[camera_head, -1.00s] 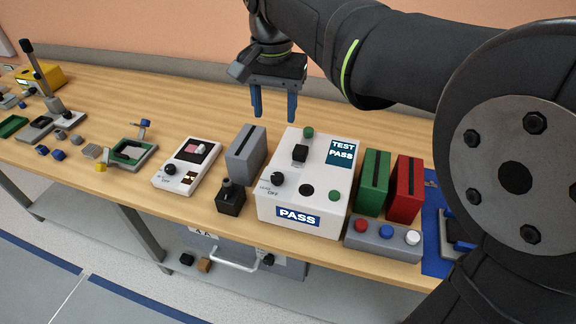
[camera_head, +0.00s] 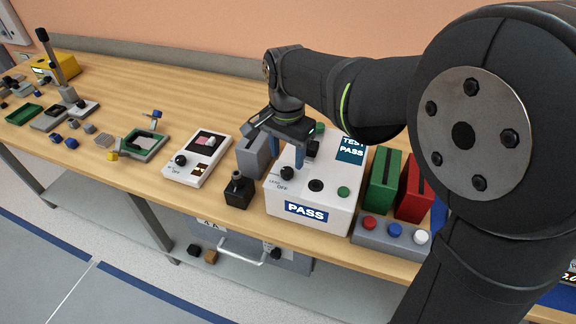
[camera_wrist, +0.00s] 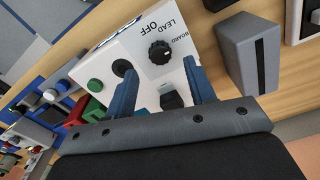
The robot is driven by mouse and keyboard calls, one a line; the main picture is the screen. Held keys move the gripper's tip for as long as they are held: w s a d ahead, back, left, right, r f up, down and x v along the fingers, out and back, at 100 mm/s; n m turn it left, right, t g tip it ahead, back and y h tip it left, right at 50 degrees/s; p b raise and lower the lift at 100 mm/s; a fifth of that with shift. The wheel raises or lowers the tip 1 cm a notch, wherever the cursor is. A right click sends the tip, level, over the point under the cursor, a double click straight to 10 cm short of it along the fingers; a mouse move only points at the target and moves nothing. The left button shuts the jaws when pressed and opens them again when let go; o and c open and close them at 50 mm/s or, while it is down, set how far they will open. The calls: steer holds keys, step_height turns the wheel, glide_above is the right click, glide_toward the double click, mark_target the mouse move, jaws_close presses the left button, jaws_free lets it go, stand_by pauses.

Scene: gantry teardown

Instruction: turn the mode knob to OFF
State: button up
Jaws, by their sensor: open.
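The black mode knob (camera_head: 288,173) sits on the front left of the white tester box (camera_head: 325,214), whose front label reads PASS. In the wrist view the knob (camera_wrist: 160,52) has LEAD, OFF and BOARD printed around it. Where its pointer stands is too small to tell. My gripper (camera_head: 286,162) is open over the box, just behind the knob in the head view. In the wrist view the knob shows between and a little beyond the two blue fingertips, apart from both. A black block (camera_wrist: 172,100) on the box top lies between the fingers, closer to my palm.
A grey slotted block (camera_head: 252,158) and a black joystick-like part (camera_head: 238,190) stand left of the box. Green (camera_head: 384,182) and red (camera_head: 414,190) blocks and a button strip (camera_head: 392,236) stand right. A smaller white device (camera_head: 197,160) is farther left.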

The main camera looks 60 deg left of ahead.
mark_target(287, 170)
step_height(287, 170, down, 5)
steer(key=shift+r, duration=0.1)
stand_by(0.3)
steer(key=c, duration=1)
